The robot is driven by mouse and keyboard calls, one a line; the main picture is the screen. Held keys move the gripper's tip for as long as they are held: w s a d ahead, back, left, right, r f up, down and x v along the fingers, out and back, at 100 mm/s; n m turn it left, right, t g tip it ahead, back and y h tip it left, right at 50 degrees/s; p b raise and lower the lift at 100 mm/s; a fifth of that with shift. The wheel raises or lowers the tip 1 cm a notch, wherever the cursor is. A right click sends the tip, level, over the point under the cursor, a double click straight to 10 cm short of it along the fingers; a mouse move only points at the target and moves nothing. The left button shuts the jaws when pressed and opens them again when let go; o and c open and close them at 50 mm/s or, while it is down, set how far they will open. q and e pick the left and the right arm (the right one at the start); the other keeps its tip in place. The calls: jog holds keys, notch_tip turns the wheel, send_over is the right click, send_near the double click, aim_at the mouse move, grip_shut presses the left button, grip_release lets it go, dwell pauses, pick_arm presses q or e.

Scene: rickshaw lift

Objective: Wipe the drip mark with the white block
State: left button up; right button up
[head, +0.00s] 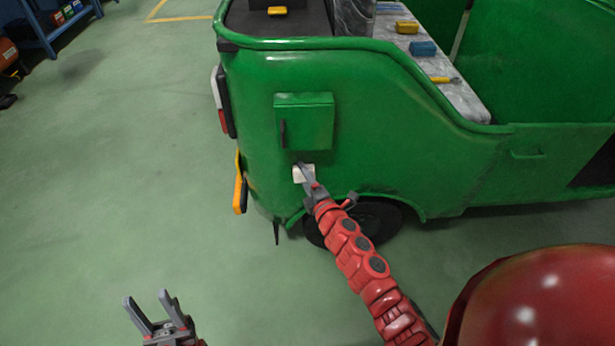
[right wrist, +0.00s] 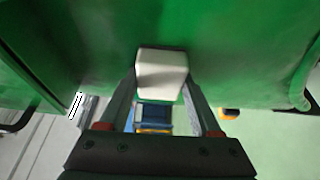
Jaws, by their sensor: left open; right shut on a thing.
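The white block (head: 303,173) is against the green side panel of the rickshaw (head: 390,110), just below a small green box with a dark handle (head: 306,118). My right gripper (head: 307,176) is shut on the block; in the right wrist view the block (right wrist: 161,74) sits between the fingertips (right wrist: 160,88), close to or touching the green panel. I cannot make out the drip mark; the block and gripper may cover it. My left gripper (head: 150,308) is open and empty at the bottom left, above the floor and away from the rickshaw.
An orange-yellow handle (head: 239,185) sticks out at the rickshaw's left edge. A wheel (head: 365,222) is below the panel. Yellow and blue blocks (head: 423,48) lie on the grey ledge. A blue shelf (head: 62,20) stands at the far left. The green floor between is clear.

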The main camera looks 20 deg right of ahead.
aim_at(297, 178)
jog(key=shift+r, duration=0.1)
jog(key=shift+s+a, duration=0.15)
jog(key=shift+s, duration=0.2)
jog(key=s, duration=0.2)
jog(key=s+a, duration=0.1)
jog(key=s, duration=0.1)
jog(key=shift+s+a+f+b, duration=0.1)
jog(key=shift+s+f+b, duration=0.1)
jog(key=shift+b, duration=0.2)
jog(key=shift+s+a+r, duration=0.1)
jog(key=shift+s, duration=0.2)
jog(key=s, duration=0.2)
jog(key=shift+s+a+b, duration=0.3)
jog(key=shift+s+a, duration=0.1)
